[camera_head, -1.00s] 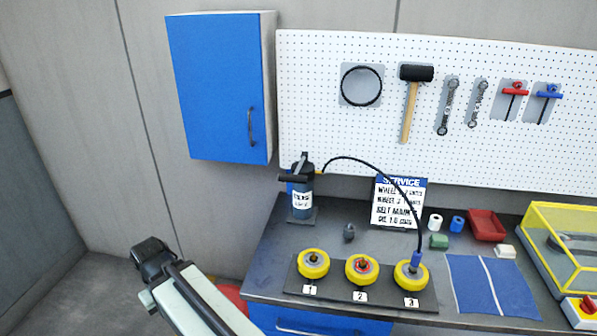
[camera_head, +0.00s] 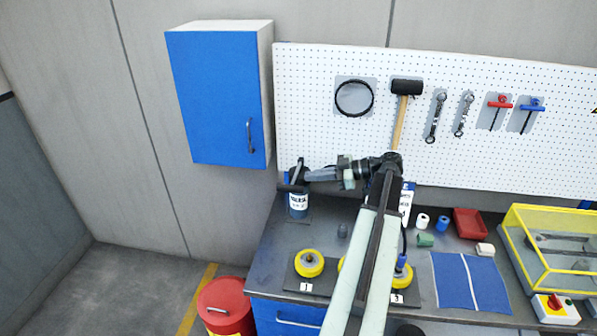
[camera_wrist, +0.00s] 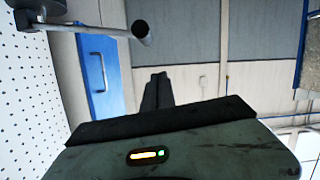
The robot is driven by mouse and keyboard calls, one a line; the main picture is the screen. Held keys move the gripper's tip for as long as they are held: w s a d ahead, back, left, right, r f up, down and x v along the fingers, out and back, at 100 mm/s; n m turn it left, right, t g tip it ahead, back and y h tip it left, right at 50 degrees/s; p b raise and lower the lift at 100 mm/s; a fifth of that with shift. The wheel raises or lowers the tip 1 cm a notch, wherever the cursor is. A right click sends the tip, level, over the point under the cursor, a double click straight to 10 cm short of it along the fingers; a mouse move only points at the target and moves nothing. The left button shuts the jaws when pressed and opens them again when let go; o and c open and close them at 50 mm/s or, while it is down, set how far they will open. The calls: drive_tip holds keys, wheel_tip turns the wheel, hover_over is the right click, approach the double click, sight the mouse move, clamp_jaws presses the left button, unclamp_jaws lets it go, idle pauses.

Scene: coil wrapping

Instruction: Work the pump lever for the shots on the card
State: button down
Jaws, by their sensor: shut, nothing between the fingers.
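The dark grease pump (camera_head: 298,203) stands upright at the bench's left rear; its lever (camera_head: 292,187) has a dark grip sticking out to the left. My gripper (camera_head: 312,175) is beside the pump top, pointing left; contact with the lever is unclear in the head view. In the wrist view the shut, empty fingers (camera_wrist: 156,88) are apart in the picture from a metal rod with a dark grip (camera_wrist: 142,30). The service card (camera_head: 406,204) is mostly hidden by my arm. Yellow wheel 1 (camera_head: 309,263) is clear, wheel 2 mostly covered, and wheel 3 (camera_head: 402,278) partly covered, with a blue hose end (camera_head: 402,262) on it.
Small coloured parts, a red tray (camera_head: 468,223), a blue mat (camera_head: 465,283) and a yellow-framed case (camera_head: 545,250) are to the right. A red bin (camera_head: 226,305) stands on the floor at left.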

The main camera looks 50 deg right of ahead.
drive_tip(key=shift+t+h, duration=0.3)
drive_tip(key=shift+t, duration=0.1)
drive_tip(key=s+d, duration=0.1)
drive_tip(key=s+d+r, duration=0.1)
drive_tip(key=s, duration=0.1)
drive_tip(key=shift+d+r, duration=0.25)
drive_tip(key=shift+d, duration=0.15)
drive_tip(key=b, duration=0.3)
hover_over(297, 187)
drive_tip(key=f, duration=0.2)
drive_tip(key=shift+s+a+f, duration=0.3)
drive_tip(key=shift+s+f, duration=0.05)
drive_tip(key=f+b, duration=0.2)
drive_tip(key=shift+w+d+f, duration=0.15)
drive_tip(key=shift+w+f, duration=0.15)
drive_tip(key=shift+f, duration=0.1)
drive_tip(key=shift+d+f+b, duration=0.15)
drive_tip(key=shift+f+b, duration=0.35)
drive_tip(key=shift+b, duration=0.15)
